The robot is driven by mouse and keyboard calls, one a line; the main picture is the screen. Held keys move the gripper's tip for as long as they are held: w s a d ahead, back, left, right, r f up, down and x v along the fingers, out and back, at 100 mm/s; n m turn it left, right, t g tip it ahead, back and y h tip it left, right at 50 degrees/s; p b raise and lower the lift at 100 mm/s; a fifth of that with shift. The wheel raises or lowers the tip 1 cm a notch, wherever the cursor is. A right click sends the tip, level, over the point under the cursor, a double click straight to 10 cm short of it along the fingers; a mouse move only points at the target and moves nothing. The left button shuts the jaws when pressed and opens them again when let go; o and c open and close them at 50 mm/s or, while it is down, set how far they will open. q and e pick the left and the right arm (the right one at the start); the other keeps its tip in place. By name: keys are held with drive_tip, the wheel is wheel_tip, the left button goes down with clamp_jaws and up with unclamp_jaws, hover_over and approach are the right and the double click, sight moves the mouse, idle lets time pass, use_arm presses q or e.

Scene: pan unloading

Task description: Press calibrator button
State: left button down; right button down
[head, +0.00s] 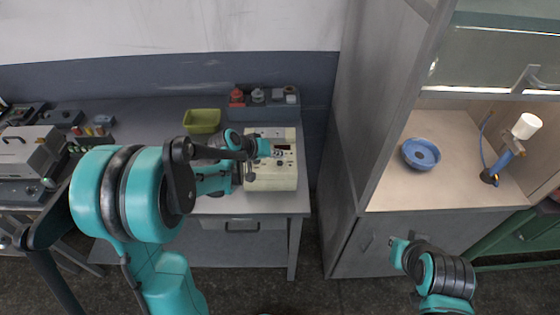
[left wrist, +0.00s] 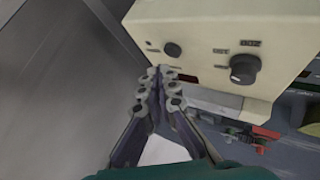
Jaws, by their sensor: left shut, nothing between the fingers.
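The calibrator (head: 272,182) is a cream box on the grey bench, with a small dark red display and dark controls on its face. In the left wrist view its panel (left wrist: 205,22) fills the top, with a small black knob (left wrist: 172,50) and a larger black knob (left wrist: 243,68). I cannot tell which control is the button. My left gripper (left wrist: 157,78) is shut and empty, its tips close to the panel's edge by the small knob; contact cannot be told. In the head view my left wrist (head: 235,145) partly covers the calibrator's left side.
A yellow-green bin (head: 202,120) stands behind my left wrist. A grey holder with red and grey items (head: 238,97) is at the back of the bench. Grey equipment (head: 28,150) stands at left. A cabinet at right holds a blue bowl (head: 421,154) and a burner (head: 508,152).

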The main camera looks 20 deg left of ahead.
use_arm(q)
wheel_tip(320, 180, up, 6)
drive_tip(key=p, duration=0.4)
idle(0.3)
idle(0.3)
drive_tip(key=m+y+b, duration=0.1)
drive_tip(key=y+b, duration=0.1)
drive_tip(key=b, duration=0.5)
approach(278, 164)
drive_tip(key=s+d+r, duration=0.2)
drive_tip(key=s+d, duration=0.2)
drive_tip(key=s, duration=0.2)
drive_tip(key=s+f+y+b, duration=0.1)
drive_tip(key=s+f+b, duration=0.1)
drive_tip(key=s, duration=0.4)
drive_tip(key=s+a+f+m+y+b, duration=0.1)
drive_tip(key=s+f+b, duration=0.2)
drive_tip(key=s, duration=0.3)
drive_tip(key=shift+s+a+f+m+g+y, duration=0.3)
drive_tip(key=shift+s+f+y, duration=0.1)
drive_tip(key=shift+f, duration=0.3)
